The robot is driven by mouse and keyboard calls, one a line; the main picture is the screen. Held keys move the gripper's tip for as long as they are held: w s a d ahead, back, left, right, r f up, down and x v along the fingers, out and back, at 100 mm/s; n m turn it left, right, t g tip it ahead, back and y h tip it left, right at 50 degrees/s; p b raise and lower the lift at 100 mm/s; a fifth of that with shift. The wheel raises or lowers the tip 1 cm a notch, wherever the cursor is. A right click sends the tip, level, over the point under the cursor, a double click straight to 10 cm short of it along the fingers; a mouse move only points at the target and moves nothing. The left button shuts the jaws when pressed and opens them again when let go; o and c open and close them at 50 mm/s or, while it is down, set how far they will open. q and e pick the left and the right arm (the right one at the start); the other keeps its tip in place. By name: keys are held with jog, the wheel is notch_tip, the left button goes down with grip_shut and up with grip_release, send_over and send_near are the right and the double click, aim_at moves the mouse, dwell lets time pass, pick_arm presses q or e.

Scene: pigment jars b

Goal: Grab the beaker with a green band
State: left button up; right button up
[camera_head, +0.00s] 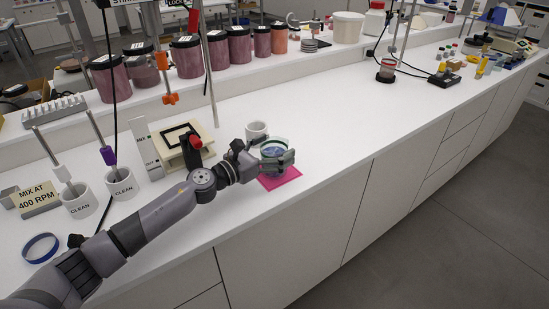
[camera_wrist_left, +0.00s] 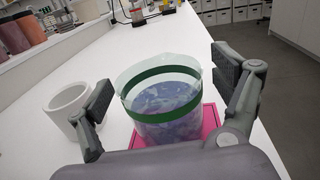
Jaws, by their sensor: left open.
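The beaker with a green band (camera_wrist_left: 165,100) is clear glass with bluish-purple contents. It stands upright on a pink mat (camera_wrist_left: 209,117) in the left wrist view. In the head view the beaker (camera_head: 272,147) is partly hidden by my left gripper (camera_head: 282,161), and the pink mat (camera_head: 283,180) shows below. In the wrist view my left gripper (camera_wrist_left: 168,98) is open, with one finger on each side of the beaker. A gap shows between the beaker and the right finger; the left finger is closer to the glass. My right gripper is not in view.
A white cup (camera_wrist_left: 68,107) stands just left of the left finger; it also shows in the head view (camera_head: 256,131). Cups marked CLEAN (camera_head: 122,184) stand at the left. Several pigment jars (camera_head: 186,56) line the back shelf.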

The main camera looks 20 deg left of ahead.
pick_arm(q)
jog(key=shift+s+a, duration=0.1)
jog(key=shift+c, duration=0.7)
jog(key=shift+r, duration=0.1)
jog(key=c, duration=1.5)
